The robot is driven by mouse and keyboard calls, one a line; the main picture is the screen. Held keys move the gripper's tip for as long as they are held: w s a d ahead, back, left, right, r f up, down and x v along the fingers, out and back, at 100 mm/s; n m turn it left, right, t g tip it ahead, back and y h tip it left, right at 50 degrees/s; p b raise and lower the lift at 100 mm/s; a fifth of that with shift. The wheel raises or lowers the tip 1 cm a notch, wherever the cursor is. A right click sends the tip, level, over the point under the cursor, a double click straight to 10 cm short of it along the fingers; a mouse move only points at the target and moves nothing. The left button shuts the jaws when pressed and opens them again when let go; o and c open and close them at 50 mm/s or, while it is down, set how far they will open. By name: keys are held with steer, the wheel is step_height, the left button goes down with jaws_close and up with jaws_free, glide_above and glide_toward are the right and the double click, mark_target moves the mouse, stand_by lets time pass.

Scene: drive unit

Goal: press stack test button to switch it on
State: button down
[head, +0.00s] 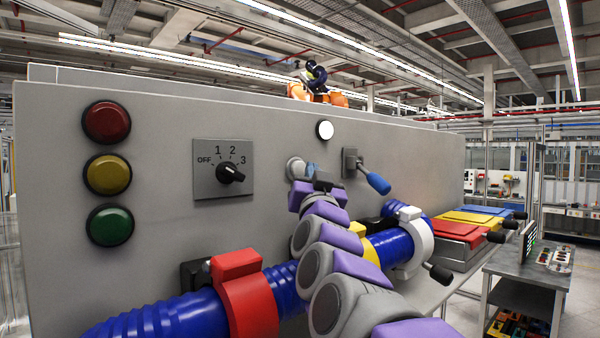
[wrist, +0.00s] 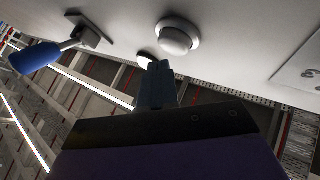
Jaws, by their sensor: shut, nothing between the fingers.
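A round pale button (head: 295,167), likely the stack test button, sits on the grey panel (head: 270,130). It also shows in the wrist view as a domed white button (wrist: 177,37) in a round collar. My gripper (head: 313,169) is shut and empty, just right of the button in the head view. In the wrist view its fingertips (wrist: 158,66) point towards the panel close to the button and appear apart from it. A bright white round lamp (head: 324,130) is above the button. It also shows in the wrist view (wrist: 147,60), partly hidden by the fingers.
A blue-handled lever (head: 376,182) is close to the right of my gripper. A rotary dial (head: 230,172) marked OFF, 1, 2, 3 is to the left. Red (head: 107,122), yellow (head: 107,174) and green (head: 110,225) round lights are farther left. A blue hose (head: 180,315) with clamps runs below.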

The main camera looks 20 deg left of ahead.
steer(key=s+d+b, duration=0.1)
steer(key=d+b, duration=0.1)
steer(key=d, duration=0.1)
steer(key=s+d+b, duration=0.1)
steer(key=shift+s+d, duration=0.2)
steer(key=shift+s, duration=0.1)
steer(key=shift+a, duration=0.15)
stand_by(0.3)
